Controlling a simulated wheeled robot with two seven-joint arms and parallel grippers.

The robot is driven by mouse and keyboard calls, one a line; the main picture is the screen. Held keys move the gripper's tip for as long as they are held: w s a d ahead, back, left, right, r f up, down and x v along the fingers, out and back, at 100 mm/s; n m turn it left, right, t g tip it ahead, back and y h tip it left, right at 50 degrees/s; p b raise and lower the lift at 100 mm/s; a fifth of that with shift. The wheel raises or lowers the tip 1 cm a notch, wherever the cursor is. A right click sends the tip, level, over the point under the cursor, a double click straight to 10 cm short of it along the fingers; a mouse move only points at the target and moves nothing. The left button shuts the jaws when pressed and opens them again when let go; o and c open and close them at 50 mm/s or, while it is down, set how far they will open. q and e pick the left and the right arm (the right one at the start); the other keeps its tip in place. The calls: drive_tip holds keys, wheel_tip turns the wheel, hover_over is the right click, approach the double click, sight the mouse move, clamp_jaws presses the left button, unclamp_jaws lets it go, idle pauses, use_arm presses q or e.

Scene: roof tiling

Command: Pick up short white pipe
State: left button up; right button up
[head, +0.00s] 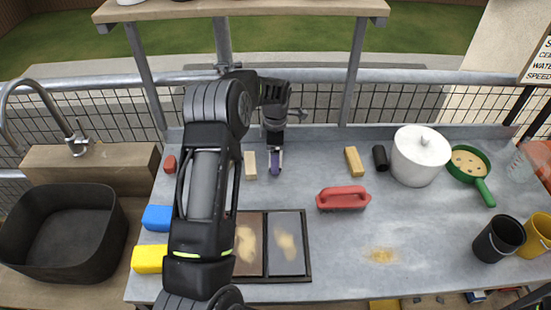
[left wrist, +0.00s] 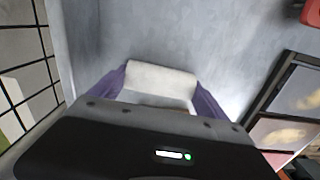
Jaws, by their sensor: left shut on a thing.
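The short white pipe (left wrist: 162,78) shows in the left wrist view as a pale cylinder lying crosswise between the two purple fingertips. My left gripper (left wrist: 160,92) is shut on it, with one fingertip at each end. In the head view my left gripper (head: 275,163) points down over the back part of the grey worktop, left of centre. I cannot tell whether the pipe touches the worktop. My right gripper is not in view.
A red-handled float (head: 343,197), a yellow block (head: 354,161), a black cylinder (head: 380,158) and a white pot (head: 419,156) are to the right. A framed tray (head: 308,247) lies in front. A mesh railing runs behind.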

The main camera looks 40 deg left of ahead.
use_arm(q)
drive_tip(key=c, duration=0.5)
drive_tip(key=shift+o, duration=0.2)
drive_tip(key=shift+r, duration=0.6)
wheel_tip(320, 180, up, 9)
drive_tip(key=shift+f+b, duration=0.1)
drive_tip(key=shift+b, duration=1)
